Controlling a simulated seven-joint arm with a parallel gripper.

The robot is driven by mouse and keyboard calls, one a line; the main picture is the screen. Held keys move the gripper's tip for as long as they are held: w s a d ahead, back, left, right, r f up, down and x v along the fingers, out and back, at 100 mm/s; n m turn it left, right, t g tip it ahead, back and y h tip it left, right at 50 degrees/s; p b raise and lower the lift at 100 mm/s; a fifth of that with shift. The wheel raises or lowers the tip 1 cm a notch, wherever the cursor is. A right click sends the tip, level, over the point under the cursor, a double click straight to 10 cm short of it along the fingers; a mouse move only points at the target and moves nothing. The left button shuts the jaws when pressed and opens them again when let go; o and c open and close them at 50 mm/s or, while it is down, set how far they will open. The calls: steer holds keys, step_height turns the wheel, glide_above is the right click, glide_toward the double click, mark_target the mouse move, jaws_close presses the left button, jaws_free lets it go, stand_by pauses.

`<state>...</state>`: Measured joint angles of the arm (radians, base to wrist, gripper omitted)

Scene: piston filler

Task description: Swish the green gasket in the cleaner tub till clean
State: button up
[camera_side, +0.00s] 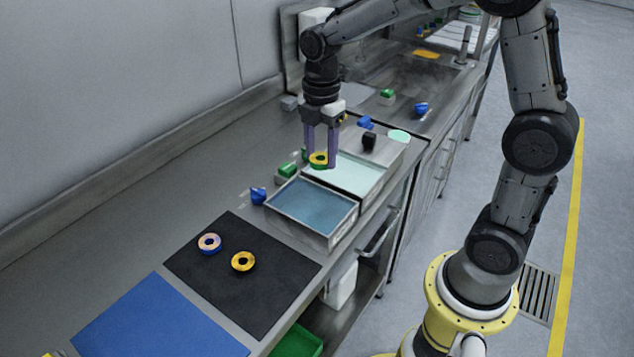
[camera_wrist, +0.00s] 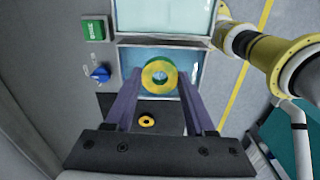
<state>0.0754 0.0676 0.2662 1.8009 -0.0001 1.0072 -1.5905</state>
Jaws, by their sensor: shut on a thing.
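My gripper (camera_side: 320,150) points down, shut on the green gasket (camera_side: 318,159), a ring with large yellow patches. In the wrist view the gasket (camera_wrist: 151,87) sits between the two purple fingertips (camera_wrist: 160,76). The gasket is held above the tubs, apart from any liquid as far as I can see. One open tub (camera_side: 312,206) holds blue liquid; the tub behind it (camera_side: 352,172) holds pale mint liquid. I cannot tell from the pictures which is the cleaner tub.
Two stained rings, one bluish (camera_side: 209,243) and one yellow (camera_side: 243,261), lie on a black mat (camera_side: 205,268). A blue mat (camera_side: 155,320) lies in front. A green block (camera_side: 287,171) and blue knob (camera_side: 258,195) stand left of the tubs.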

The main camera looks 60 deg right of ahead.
steer(key=d+f+m, duration=0.2)
steer(key=d+m, duration=0.1)
steer(key=d, duration=0.6)
steer(key=shift+s+d+f, duration=0.1)
steer(key=shift+s+f, duration=0.05)
steer(key=shift+f, duration=2.45)
steer(key=shift+s+d+f, duration=0.1)
steer(key=shift+f, duration=2.45)
steer(key=shift+r, duration=0.2)
steer(key=shift+r, duration=0.75)
steer(key=shift+f, duration=0.1)
steer(key=shift+f, duration=0.85)
steer(key=shift+r, duration=0.15)
steer(key=shift+r, duration=0.8)
steer(key=shift+f, duration=0.15)
